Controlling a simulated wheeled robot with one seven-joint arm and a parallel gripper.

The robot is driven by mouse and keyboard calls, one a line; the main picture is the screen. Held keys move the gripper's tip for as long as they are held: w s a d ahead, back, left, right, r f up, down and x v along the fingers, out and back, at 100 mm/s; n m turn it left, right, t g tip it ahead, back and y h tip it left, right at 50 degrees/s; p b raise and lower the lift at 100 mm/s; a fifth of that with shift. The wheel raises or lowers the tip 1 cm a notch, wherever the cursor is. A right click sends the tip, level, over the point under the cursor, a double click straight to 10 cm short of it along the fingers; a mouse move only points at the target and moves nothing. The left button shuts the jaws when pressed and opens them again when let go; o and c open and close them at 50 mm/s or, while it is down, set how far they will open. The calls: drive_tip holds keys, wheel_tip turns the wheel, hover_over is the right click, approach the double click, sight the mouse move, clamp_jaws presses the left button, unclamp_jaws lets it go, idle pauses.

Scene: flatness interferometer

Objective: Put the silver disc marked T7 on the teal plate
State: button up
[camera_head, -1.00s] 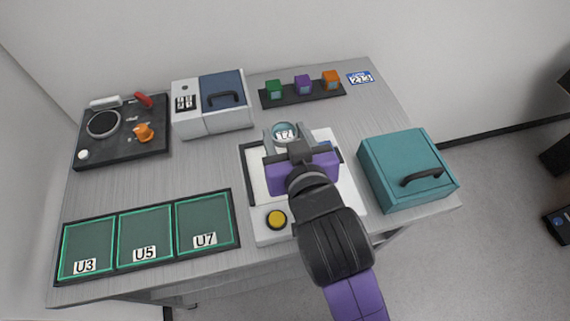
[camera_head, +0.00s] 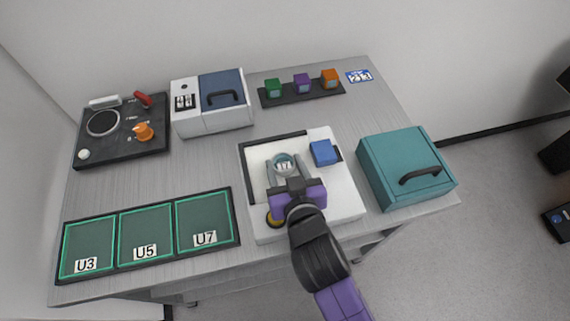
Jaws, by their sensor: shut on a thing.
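My gripper (camera_head: 286,169) is shut on a small round silver disc (camera_head: 283,160) with a white label. The label is too small to read with certainty. The gripper's grey fingers lie on either side of the disc, over the left-middle part of a white instrument base (camera_head: 336,203). I cannot tell whether the disc touches the base. No separate teal plate stands out clearly; the arm and disc hide part of the base. Three dark green panels with bright green edges, marked U3 (camera_head: 88,240), U5 (camera_head: 146,228) and U7 (camera_head: 203,217), lie at the front left.
The instrument base carries a blue block (camera_head: 323,152) and a partly hidden yellow button (camera_head: 273,218). A teal box (camera_head: 392,160) with a black handle stands right. Behind are a white-and-blue case (camera_head: 212,120), a black control panel (camera_head: 110,152) and a rack (camera_head: 303,98) of coloured cubes.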

drive_tip(key=shift+f, duration=0.1)
drive_tip(key=o, duration=1.4)
drive_tip(key=shift+r, duration=0.2)
drive_tip(key=b+v, duration=0.2)
drive_tip(key=v, duration=1)
drive_tip(key=shift+f, duration=0.1)
